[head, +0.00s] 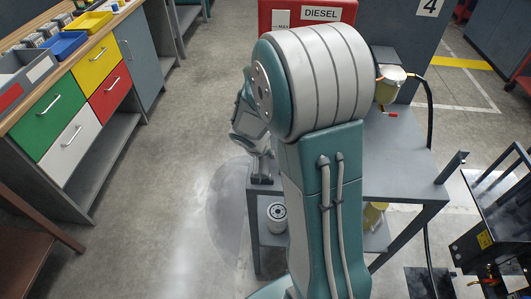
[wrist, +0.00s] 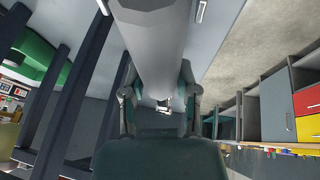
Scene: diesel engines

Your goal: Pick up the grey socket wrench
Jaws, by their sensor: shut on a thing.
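In the wrist view a long smooth grey piece, which looks like the grey socket wrench (wrist: 165,50), runs from the top edge down between my fingers. It is very close to the camera, and its far end narrows to a small bright metal part. My gripper (wrist: 162,103) is shut on it, one finger on each side. In the head view my gripper (head: 262,172) is at the left corner of the grey table (head: 400,165), partly hidden by my arm. I cannot make out the wrench there.
A fuel filter (head: 390,85) with a black hose stands at the table's back. A white canister (head: 277,215) is on the lower shelf. A red diesel tank (head: 305,15) stands behind. A workbench with coloured drawers (head: 95,65) is left; the floor between is clear.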

